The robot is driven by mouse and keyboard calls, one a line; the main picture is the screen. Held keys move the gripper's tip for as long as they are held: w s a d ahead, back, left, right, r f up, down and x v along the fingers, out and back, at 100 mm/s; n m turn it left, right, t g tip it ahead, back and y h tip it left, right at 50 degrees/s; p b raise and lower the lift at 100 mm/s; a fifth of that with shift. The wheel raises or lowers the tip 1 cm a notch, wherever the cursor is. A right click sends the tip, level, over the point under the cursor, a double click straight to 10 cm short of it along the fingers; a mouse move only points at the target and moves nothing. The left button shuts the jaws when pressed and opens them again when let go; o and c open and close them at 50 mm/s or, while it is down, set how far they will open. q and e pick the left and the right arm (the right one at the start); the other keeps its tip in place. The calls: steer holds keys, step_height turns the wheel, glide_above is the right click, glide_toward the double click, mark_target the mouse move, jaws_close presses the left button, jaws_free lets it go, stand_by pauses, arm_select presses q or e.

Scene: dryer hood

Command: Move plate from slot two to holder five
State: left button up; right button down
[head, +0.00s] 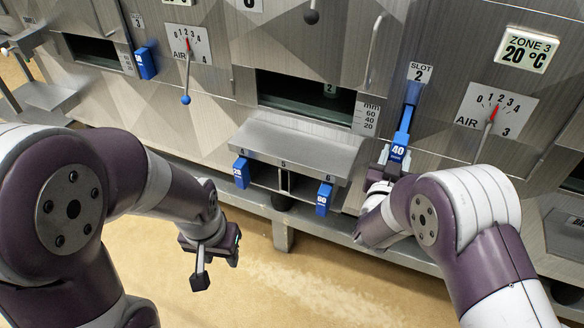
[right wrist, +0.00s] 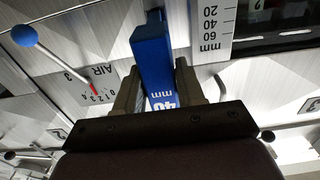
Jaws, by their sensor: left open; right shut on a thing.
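A blue plate (head: 402,137) marked 40 stands upright just below the SLOT 2 label (head: 419,73); I cannot tell how much of it sits in the slot. My right gripper (head: 393,162) is shut on its lower end. In the right wrist view the plate (right wrist: 152,55) stands between the two fingers of the gripper (right wrist: 160,85), its "40 mm" label partly hidden. Holder five (head: 283,180) is the empty middle place under the steel shelf. My left gripper (head: 215,265) is open and empty, below and left of the holders.
Blue plates hang in holder four (head: 241,173) and holder six (head: 323,199), the latter marked 60, either side of holder five. The steel shelf (head: 290,146) juts out above them. An air lever (head: 487,133) is right of slot two. Floor is clear below the rail.

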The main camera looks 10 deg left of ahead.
steer(key=shift+v, duration=1)
steer(key=shift+s+r, duration=0.1)
stand_by(0.3)
steer(key=shift+p+v, duration=0.55)
steer(key=shift+v, duration=0.7)
steer(key=shift+s+a, duration=0.2)
steer(key=shift+s, duration=0.2)
steer(key=p+v, duration=0.1)
steer(key=v, duration=0.9)
steer(key=shift+p, duration=0.4)
